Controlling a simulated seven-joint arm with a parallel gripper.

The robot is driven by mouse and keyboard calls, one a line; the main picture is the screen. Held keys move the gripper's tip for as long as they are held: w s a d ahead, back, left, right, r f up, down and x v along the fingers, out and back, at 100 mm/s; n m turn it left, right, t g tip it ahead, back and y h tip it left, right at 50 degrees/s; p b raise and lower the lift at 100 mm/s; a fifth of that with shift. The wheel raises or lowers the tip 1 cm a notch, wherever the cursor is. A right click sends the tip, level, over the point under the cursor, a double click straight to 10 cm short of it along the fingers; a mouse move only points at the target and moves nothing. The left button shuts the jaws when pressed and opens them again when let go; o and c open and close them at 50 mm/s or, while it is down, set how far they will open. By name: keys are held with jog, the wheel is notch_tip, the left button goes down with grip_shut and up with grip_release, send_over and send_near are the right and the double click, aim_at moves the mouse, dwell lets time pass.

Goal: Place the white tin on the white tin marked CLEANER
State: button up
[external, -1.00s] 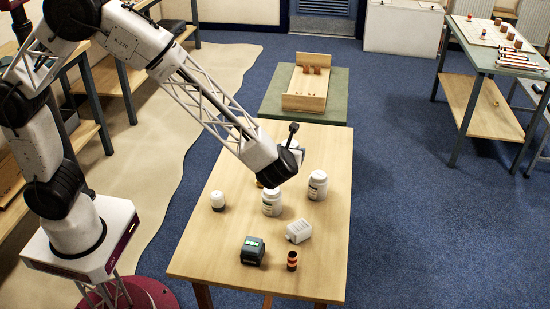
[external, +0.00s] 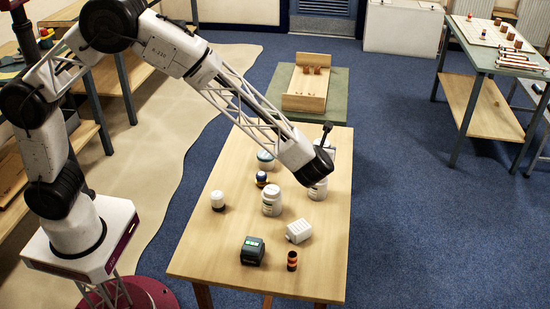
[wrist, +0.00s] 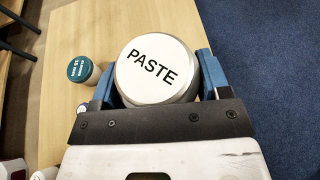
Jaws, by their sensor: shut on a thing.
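My gripper (wrist: 155,75) is shut on a white tin whose lid reads PASTE (wrist: 158,70). The blue fingers sit on both sides of it, and it looks raised above the table. In the external view my wrist hides most of my gripper (external: 330,153) and the held tin. A white tin (external: 318,190) stands at the table's right, just below my wrist, its top partly covered. Another white tin (external: 271,201) stands to its left. I cannot read which one is marked CLEANER.
A teal-lidded tin (external: 265,160), also in the wrist view (wrist: 80,69), a blue-topped jar (external: 261,180) and a small white-topped jar (external: 218,201) stand left.

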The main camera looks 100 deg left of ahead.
jog(key=shift+f, duration=1.75)
jog(key=shift+f, duration=0.1)
jog(key=o, duration=1.1)
jog(key=shift+d, duration=0.1)
jog(key=v, duration=1.2)
jog(key=shift+r, duration=0.25)
